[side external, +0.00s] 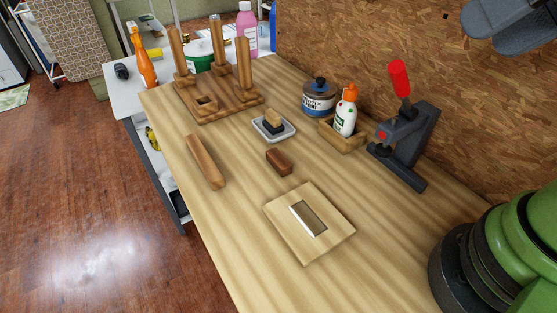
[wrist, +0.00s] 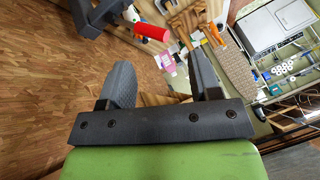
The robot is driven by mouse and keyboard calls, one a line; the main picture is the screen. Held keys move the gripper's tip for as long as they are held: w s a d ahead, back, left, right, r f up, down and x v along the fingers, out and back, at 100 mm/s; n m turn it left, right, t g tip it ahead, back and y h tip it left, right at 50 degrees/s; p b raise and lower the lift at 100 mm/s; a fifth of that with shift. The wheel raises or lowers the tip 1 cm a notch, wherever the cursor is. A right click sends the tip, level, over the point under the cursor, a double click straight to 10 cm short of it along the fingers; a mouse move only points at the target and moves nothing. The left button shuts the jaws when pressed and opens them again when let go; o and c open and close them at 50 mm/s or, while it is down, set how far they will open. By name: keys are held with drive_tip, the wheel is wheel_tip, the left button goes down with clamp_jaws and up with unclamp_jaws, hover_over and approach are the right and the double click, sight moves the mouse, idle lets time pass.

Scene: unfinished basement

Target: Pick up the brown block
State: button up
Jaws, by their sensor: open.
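A small brown block (side external: 279,161) lies on the wooden workbench (side external: 240,215), near the middle, with clear bench around it. My gripper (side external: 508,25) is partly in frame at the top right corner of the side external view, high above the bench and far from the block. In the wrist view my gripper (wrist: 162,80) shows two dark fingers spread apart with nothing between them. I cannot make out the brown block in the wrist view.
Behind the block are a small grey tray (side external: 274,133), a jar (side external: 319,98) and a glue bottle (side external: 346,112) in a wooden holder. A red-handled clamp (side external: 405,140) stands right. A wooden plate with a slot (side external: 285,232) lies in front; a longer wooden bar (side external: 205,161) lies left.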

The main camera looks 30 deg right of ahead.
drive_tip(key=shift+n+g, duration=0.5)
drive_tip(key=shift+g, duration=0.4)
drive_tip(key=w, duration=0.2)
drive_tip(key=w+a, duration=0.1)
drive_tip(key=w, duration=0.2)
drive_tip(key=w+f, duration=0.1)
drive_tip(key=w, duration=0.2)
drive_tip(key=shift+w+a, duration=0.1)
drive_tip(key=shift+a, duration=0.15)
drive_tip(key=w+a+f+n+g, duration=0.1)
drive_tip(key=w+a+f+g, duration=0.15)
drive_tip(key=w+f, duration=0.35)
drive_tip(key=n+g+h, duration=0.1)
drive_tip(key=n+h, duration=0.1)
hover_over(279, 158)
drive_tip(key=f, duration=1.8)
drive_tip(key=shift+s, duration=0.3)
drive_tip(key=shift+w+f, duration=0.15)
drive_tip(key=shift+f, duration=1.4)
drive_tip(key=shift+w+f, duration=0.15)
drive_tip(key=shift+f, duration=1.35)
drive_tip(key=c, duration=1)
